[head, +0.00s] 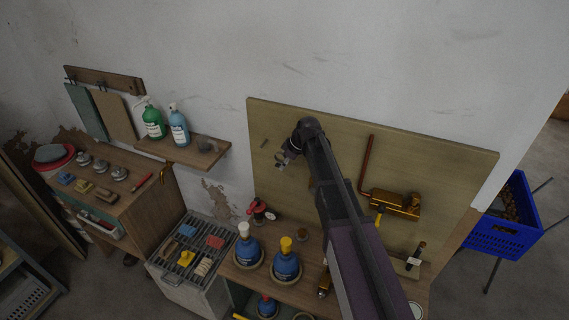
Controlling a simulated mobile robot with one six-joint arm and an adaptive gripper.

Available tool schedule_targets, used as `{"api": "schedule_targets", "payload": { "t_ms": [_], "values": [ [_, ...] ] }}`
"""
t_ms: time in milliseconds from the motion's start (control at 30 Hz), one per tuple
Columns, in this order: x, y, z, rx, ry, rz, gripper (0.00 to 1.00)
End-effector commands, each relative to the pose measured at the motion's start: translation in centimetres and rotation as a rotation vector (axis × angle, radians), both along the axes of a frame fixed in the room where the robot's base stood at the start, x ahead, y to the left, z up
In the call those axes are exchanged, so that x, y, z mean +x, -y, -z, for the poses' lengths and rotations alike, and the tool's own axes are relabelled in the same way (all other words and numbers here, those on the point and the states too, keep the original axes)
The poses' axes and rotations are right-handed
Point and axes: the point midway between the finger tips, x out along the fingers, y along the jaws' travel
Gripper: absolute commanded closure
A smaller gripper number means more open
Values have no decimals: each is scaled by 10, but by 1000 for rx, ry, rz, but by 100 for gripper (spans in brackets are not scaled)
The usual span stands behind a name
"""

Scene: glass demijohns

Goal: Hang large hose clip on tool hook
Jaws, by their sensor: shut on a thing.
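My arm reaches up in front of a wooden board (375,140). My gripper (284,157) is at its end, shut on a small metallic ring-like thing, which looks like the large hose clip (279,164). The clip hangs just below the fingertips, small and partly hidden by them. A small peg, which looks like the tool hook (264,143), sticks out of the board a little left of and above the clip. I see a gap between clip and peg in the picture. I cannot tell their distance in depth.
A brass pump-like fitting (396,204) with a copper pipe (366,163) is mounted on the board, right of my arm. Below stand two blue bottles (248,251) and a red-handled tool (257,208). A shelf (190,152) with spray bottles is left of the board.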

Motion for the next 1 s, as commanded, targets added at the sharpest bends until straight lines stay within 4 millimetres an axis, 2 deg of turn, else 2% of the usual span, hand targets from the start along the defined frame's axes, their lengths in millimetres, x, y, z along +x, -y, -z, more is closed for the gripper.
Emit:
{"api": "schedule_targets", "payload": {
  "t_ms": [1000],
  "values": [
    [7, 2, 0, 0, 0, 0, 97]
  ]
}}
